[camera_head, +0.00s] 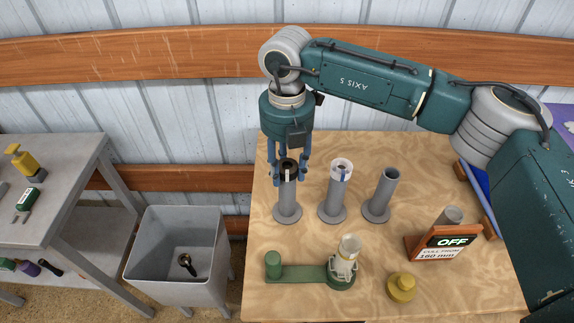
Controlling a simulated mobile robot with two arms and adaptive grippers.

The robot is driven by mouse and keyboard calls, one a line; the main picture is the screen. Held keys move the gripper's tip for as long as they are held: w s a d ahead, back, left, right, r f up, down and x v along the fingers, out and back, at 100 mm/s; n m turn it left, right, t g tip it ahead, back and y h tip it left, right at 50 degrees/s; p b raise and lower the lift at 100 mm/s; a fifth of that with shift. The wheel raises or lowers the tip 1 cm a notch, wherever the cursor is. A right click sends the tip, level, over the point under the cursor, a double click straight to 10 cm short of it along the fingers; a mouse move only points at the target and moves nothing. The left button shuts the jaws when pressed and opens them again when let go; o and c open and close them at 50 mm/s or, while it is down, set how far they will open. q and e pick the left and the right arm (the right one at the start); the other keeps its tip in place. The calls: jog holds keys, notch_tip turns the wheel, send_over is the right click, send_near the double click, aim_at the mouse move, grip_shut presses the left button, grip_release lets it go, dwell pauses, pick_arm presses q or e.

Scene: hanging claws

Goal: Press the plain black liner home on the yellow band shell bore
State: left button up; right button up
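My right gripper (290,172) points straight down over the leftmost grey flanged post (287,203). Its fingers stand on both sides of a black ring-shaped liner (289,165) at the top of that post. A light vertical mark shows on the liner's side. I cannot tell whether the fingers touch the liner. A pale, cream cylinder (347,256) stands upright in a green fixture (304,273) at the front; I cannot make out a yellow band on it. My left gripper is not in view.
The middle post (335,203) carries a whitish ring (341,169) with a blue patch. The right post (380,198) has a bare, open top. A grey bin (176,255) stands left of the table.

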grip_shut()
jog(key=shift+w+r, duration=0.15)
jog(key=shift+r, duration=0.25)
jog(key=shift+s+r, duration=0.2)
jog(key=shift+r, duration=0.1)
jog(key=shift+w, duration=0.1)
jog(key=shift+c, duration=0.5)
grip_release()
grip_shut()
notch_tip(320, 180, up, 18)
jog(key=p, duration=0.8)
jog(key=shift+f, duration=0.15)
